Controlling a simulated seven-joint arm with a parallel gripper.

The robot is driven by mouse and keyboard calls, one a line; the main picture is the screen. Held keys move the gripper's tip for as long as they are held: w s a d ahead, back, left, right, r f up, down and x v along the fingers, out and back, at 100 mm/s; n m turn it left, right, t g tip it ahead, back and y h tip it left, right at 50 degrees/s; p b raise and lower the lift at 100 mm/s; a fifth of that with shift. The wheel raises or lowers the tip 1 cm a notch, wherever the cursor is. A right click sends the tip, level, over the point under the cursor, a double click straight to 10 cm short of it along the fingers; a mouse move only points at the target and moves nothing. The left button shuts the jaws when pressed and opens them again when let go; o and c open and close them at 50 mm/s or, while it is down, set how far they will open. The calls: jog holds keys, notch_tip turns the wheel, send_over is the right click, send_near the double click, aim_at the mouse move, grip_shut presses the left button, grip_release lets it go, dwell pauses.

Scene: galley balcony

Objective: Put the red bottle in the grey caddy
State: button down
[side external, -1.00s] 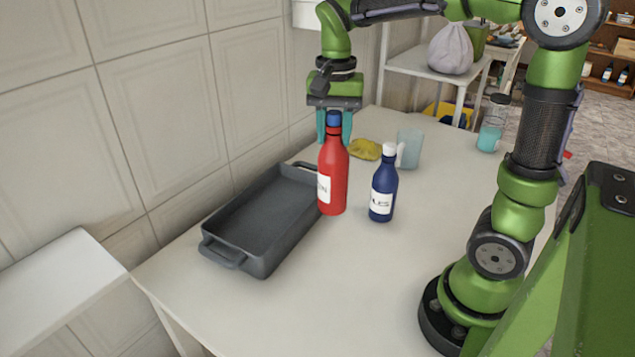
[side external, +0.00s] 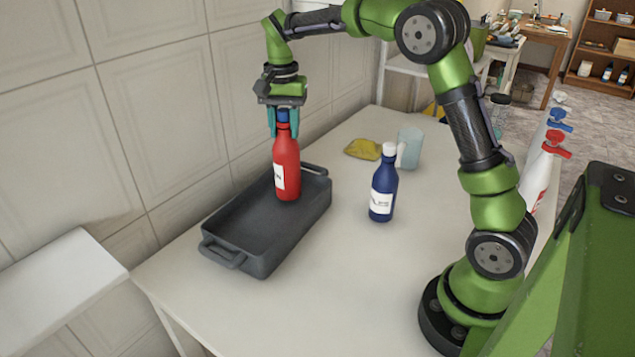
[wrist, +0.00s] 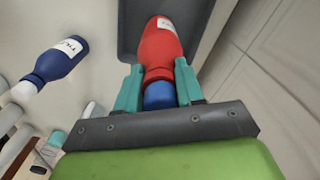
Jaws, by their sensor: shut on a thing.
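The red bottle (side external: 287,168) has a blue cap and a white label. My gripper (side external: 284,122) is shut on it near the cap and holds it upright over the far half of the grey caddy (side external: 240,253), a long open tray with end handles. Whether the bottle's base touches the caddy floor I cannot tell. In the wrist view, the red bottle (wrist: 160,48) sits between my gripper's teal fingers (wrist: 158,88), with the grey caddy (wrist: 128,22) behind it. The rest of the caddy floor looks empty.
A blue bottle (side external: 383,185) with a white cap stands right of the caddy. A clear cup (side external: 409,148) and a yellow cloth (side external: 362,149) lie behind it. The tiled wall (side external: 150,110) runs close along the caddy's left. The table front (side external: 330,290) is clear.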

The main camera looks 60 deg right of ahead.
jog(key=shift+f, duration=0.5)
jog(key=c, duration=0.7)
grip_release()
jog(key=shift+f, duration=0.2)
